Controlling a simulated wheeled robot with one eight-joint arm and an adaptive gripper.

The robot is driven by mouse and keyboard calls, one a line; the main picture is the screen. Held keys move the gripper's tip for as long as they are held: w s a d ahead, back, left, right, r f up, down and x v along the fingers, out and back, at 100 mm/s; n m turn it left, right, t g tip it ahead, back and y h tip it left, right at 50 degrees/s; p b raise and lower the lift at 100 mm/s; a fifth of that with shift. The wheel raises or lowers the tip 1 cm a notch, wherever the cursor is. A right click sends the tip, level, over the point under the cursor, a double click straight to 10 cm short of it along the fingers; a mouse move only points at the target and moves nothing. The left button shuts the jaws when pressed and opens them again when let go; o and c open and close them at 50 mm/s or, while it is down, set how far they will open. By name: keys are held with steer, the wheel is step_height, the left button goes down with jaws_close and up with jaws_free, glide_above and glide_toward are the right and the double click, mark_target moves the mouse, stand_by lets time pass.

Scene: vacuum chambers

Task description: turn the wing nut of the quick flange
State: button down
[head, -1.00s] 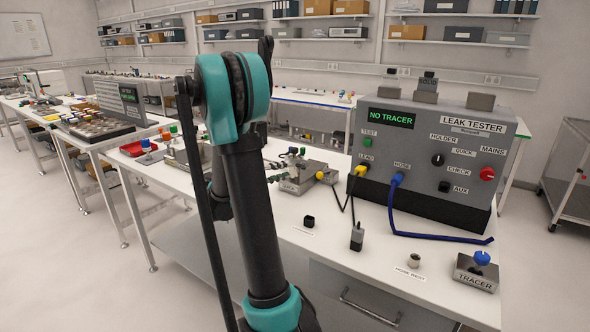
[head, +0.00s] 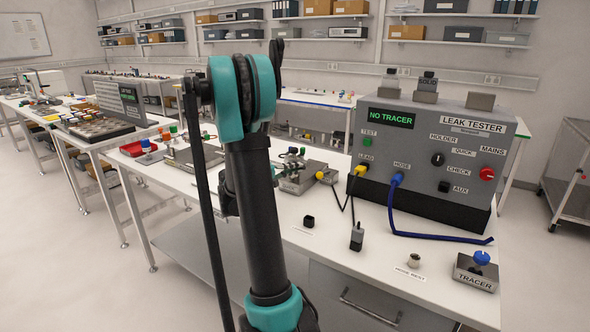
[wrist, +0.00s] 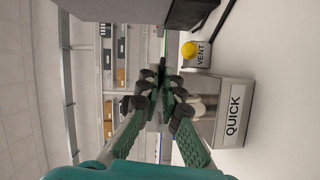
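The quick flange fixture is a grey block (wrist: 222,112) labelled QUICK, on the right in the wrist view. A round metal part (wrist: 203,105) sits on it, partly behind my right-hand finger. The block also shows on the bench in the head view (head: 306,180), just right of my arm. My gripper (wrist: 163,80) has its dark green fingertips drawn together beside the block. I see nothing held between them. The wing nut cannot be made out; the fingers may hide it. I cannot tell whether the fingertips touch the flange.
A yellow VENT knob (wrist: 189,50) is close to the block. The leak tester (head: 432,150) reads NO TRACER, with a yellow lead and a blue hose (head: 430,237). A black cap (head: 309,221) and the TRACER box (head: 476,271) stand on the bench. The front bench middle is mostly clear.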

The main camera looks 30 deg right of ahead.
stand_by(0.4)
steer(key=shift+f+n+t+h, duration=0.2)
steer(key=shift+n+h, duration=0.45)
steer(key=shift+n, duration=1.2)
steer(key=shift+f+n+t+h, duration=0.1)
steer(key=shift+n+t+h, duration=0.4)
steer(key=shift+n, duration=1.35)
steer(key=shift+n+h, duration=0.25)
steer(key=shift+n, duration=0.05)
steer(key=c, duration=1.7)
jaws_free()
steer(key=shift+a, duration=0.15)
steer(key=v, duration=1.1)
steer(key=shift+a+f, duration=0.15)
steer(key=shift+a, duration=0.2)
